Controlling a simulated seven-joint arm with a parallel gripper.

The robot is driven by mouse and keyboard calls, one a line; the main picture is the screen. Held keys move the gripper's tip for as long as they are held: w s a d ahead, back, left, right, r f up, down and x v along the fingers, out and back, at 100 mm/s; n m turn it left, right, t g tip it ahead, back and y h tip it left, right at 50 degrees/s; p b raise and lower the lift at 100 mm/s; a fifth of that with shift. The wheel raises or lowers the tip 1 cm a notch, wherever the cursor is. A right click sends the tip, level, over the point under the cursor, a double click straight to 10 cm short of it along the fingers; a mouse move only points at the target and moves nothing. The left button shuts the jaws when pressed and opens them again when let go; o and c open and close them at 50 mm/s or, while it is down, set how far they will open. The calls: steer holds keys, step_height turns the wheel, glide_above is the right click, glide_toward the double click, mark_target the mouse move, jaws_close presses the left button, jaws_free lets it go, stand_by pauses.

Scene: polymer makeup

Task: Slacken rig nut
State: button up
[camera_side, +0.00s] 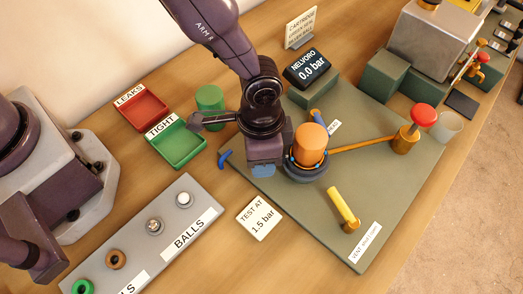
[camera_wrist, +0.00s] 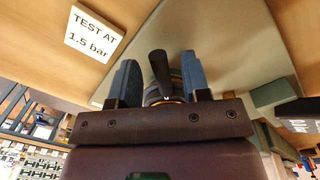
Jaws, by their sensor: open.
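The rig has an orange cylinder (camera_side: 310,138) standing upright on a dark round base (camera_side: 306,172) on the green plate (camera_side: 375,185). I take the dark ring around the cylinder's foot to be the rig nut, but my gripper partly hides it. My gripper (camera_side: 272,166) is at the left side of this base, low down. In the wrist view my gripper (camera_wrist: 158,75) is open, its two blue-grey fingers apart. A dark bar (camera_wrist: 160,68) stands between them, with the round base and its orange edge (camera_wrist: 166,98) behind. Contact cannot be told.
A gauge (camera_side: 307,68) reads 0.0 bar. A red-knobbed valve (camera_side: 423,115) and a yellow lever (camera_side: 343,207) stand right of the rig. Red (camera_side: 141,107) and green (camera_side: 178,146) trays and a grey ball rack (camera_side: 130,250) lie left.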

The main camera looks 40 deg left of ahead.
steer(key=shift+c, duration=0.3)
jaws_close()
